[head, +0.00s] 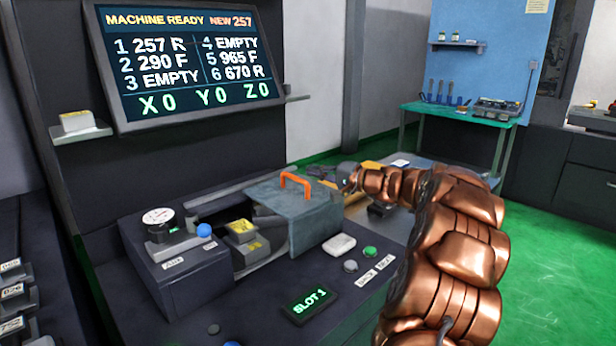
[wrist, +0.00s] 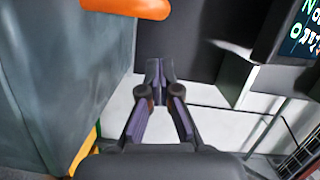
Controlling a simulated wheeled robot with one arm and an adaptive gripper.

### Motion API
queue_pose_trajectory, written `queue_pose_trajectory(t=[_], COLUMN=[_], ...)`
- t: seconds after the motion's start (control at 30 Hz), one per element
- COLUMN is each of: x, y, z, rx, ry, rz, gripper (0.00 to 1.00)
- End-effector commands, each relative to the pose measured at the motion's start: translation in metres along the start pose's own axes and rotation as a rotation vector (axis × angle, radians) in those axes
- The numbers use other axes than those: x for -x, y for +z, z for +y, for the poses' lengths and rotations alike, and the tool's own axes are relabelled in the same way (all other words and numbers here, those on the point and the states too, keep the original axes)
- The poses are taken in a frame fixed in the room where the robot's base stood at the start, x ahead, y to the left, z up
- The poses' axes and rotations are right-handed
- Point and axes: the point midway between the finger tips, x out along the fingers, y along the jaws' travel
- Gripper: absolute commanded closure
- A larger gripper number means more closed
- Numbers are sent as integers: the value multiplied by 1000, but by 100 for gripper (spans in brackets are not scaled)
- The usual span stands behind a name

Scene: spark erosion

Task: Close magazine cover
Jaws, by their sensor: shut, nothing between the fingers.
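The magazine cover (head: 296,222) is a grey box-like hood with an orange handle (head: 295,180) on top. It sits at the right of the magazine opening, leaving the opening uncovered to its left. A yellow-labelled block (head: 240,231) shows in that opening. My gripper (head: 344,180) is at the cover's right rear edge; its fingers are small and hard to make out there. In the wrist view my gripper (wrist: 159,72) is shut and empty, beside the grey cover wall (wrist: 62,75), with the orange handle (wrist: 128,7) above left. Contact with the cover cannot be told.
A dial gauge with a blue knob (head: 204,230) stands left of the opening. A white block (head: 339,245), grey and green buttons (head: 370,252) and a SLOT 1 display (head: 309,300) lie in front of the cover. A wall screen (head: 185,65) hangs behind.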

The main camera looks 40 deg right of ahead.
Motion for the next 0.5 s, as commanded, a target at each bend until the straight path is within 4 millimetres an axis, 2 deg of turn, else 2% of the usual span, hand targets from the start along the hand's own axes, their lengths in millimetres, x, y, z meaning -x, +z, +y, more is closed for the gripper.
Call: queue_pose_trajectory(t=[0.3,0.5], x=[-4,-6], y=[24,32], z=[0,0], rx=[-1,-2], ry=[1,0], rz=[3,3], gripper=[100,100])
